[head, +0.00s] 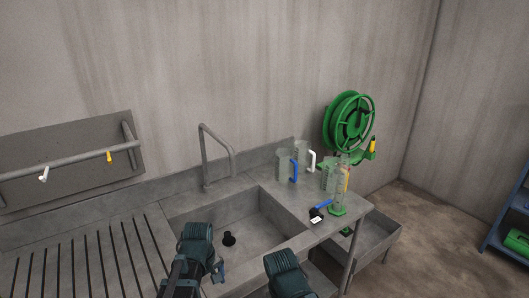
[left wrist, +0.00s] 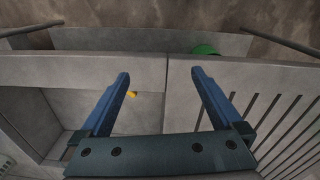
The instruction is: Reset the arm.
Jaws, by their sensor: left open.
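My left arm reaches over the sink's near left side in the head view, with the blue fingers of my left gripper (head: 218,271) partly showing past its wrist. In the left wrist view my left gripper (left wrist: 160,73) is open, with two blue fingers apart and nothing between them. It is over the metal worktop, between the sink basin (left wrist: 75,105) and the slotted drainer (left wrist: 285,115). My right arm shows at the bottom of the head view, right of the left one; its gripper is out of view.
Clear jugs with a blue handle (head: 294,170) and a white handle (head: 312,160), a green-based cylinder (head: 338,211) and a blue-handled tool (head: 319,211) stand right of the sink. A tall tap (head: 205,160) rises behind it. A green hose reel (head: 349,124) hangs behind.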

